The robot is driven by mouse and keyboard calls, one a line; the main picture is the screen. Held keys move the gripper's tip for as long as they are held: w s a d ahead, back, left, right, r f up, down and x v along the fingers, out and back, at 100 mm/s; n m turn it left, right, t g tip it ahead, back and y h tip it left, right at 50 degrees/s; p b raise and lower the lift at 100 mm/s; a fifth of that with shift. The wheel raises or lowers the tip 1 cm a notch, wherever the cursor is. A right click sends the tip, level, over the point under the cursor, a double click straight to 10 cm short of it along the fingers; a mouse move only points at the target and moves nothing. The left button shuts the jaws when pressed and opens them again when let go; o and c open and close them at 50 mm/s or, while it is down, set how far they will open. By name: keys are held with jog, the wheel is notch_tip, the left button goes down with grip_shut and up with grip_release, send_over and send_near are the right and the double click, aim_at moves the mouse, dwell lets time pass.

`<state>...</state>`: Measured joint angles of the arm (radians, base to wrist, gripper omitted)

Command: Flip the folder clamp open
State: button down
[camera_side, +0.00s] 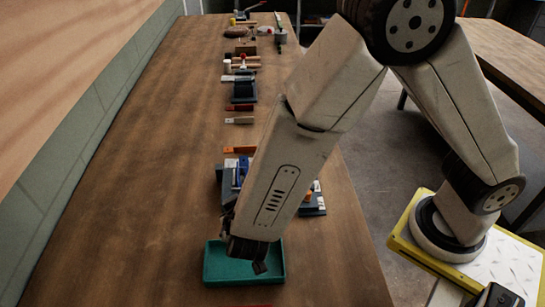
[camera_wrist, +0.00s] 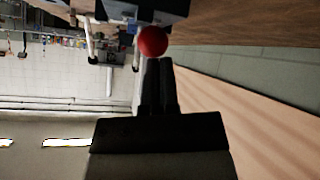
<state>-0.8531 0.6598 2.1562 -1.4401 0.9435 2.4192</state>
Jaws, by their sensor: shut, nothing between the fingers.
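In the wrist view, a round red knob (camera_wrist: 152,41) sits just beyond the tips of my gripper (camera_wrist: 158,64). The black fingers are together with nothing held between them. I cannot tell whether they touch the knob. Behind the knob is a grey body (camera_wrist: 150,10), cut off by the frame edge, which looks like part of the folder. In the side view, a dark grey and blue device (camera_side: 229,180), probably the folder, stands on the bench, partly hidden by my forearm. The red knob and my fingertips cannot be made out there. The clamp's position is unclear.
A green tray (camera_side: 215,275) lies at the near end of the wooden bench (camera_side: 120,200), below my wrist. An orange-handled tool (camera_side: 240,149), a tan block (camera_side: 239,120) and several other tools line the bench farther back. The bench's left side is clear, beside a wall.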

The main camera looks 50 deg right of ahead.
jog(key=shift+s+a+f, duration=0.1)
jog(key=shift+s+f, duration=0.15)
jog(key=shift+f, duration=0.3)
jog(key=shift+s+f, duration=0.1)
notch_tip(320, 180, up, 4)
jog(key=w, duration=0.3)
jog(key=s+a+r, duration=0.1)
jog(key=s+a, duration=0.5)
jog(key=s, duration=0.2)
jog(key=shift+a+r, duration=0.15)
dwell(0.3)
dwell(0.3)
